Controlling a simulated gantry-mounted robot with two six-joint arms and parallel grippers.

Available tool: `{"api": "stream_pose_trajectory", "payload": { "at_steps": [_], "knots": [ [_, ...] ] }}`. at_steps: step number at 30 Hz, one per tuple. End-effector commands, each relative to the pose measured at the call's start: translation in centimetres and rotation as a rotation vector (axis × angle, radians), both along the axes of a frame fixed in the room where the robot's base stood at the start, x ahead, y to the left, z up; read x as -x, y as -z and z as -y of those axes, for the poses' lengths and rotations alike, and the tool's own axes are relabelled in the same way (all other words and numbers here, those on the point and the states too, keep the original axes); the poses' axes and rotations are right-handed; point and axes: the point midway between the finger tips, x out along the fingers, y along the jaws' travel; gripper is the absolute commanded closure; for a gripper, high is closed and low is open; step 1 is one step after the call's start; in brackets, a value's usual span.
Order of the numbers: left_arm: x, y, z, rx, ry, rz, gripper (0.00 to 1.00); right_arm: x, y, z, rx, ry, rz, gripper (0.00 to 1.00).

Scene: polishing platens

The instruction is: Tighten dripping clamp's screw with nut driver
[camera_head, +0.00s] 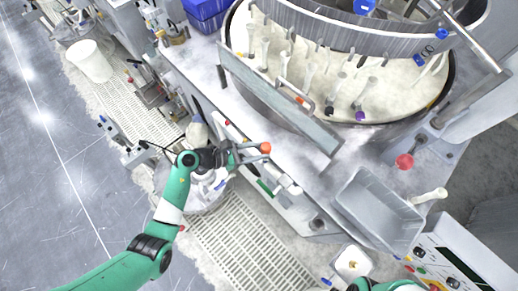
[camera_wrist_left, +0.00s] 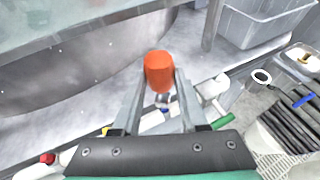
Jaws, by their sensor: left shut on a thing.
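My left gripper (camera_head: 258,153) is over the front ledge of the machine, below the round platen basin in the head view. It is shut on an orange-handled tool (camera_head: 265,147), which looks like the nut driver. In the left wrist view the orange handle (camera_wrist_left: 159,71) stands up between the fingertips (camera_wrist_left: 158,84), and a short metal part shows below it. White pipe fittings (camera_wrist_left: 211,90) lie behind and to the right of the fingers; they also show in the head view (camera_head: 288,184). I cannot make out the clamp's screw or any drip.
A grey bin (camera_head: 378,212) stands on the ledge at right, near a red knob (camera_head: 404,161). A metal bar (camera_head: 280,100) crosses the basin's front. A small white tray (camera_head: 352,262) is at the bottom. Grating (camera_head: 245,245) covers the floor below the ledge.

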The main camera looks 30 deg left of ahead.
Motion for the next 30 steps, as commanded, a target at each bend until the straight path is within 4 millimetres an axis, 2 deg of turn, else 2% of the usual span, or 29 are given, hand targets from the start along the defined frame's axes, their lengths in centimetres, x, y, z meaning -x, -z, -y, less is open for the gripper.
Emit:
{"api": "stream_pose_trajectory", "payload": {
  "at_steps": [10,20,30],
  "knots": [
    [0.0,1.0,0.0,0.001,0.0,0.001,1.0,0.0,0.9,0.0,0.0,0.0,0.0,1.0],
    [0.0,0.1,0.0,0.0,0.0,0.0,1.0,0.0,-0.1,0.0,0.0,0.0,0.0,1.0],
    [0.0,0.1,0.0,0.001,0.0,0.001,1.0,0.0,-0.1,0.0,0.0,0.0,0.0,1.0]
  ]
}}
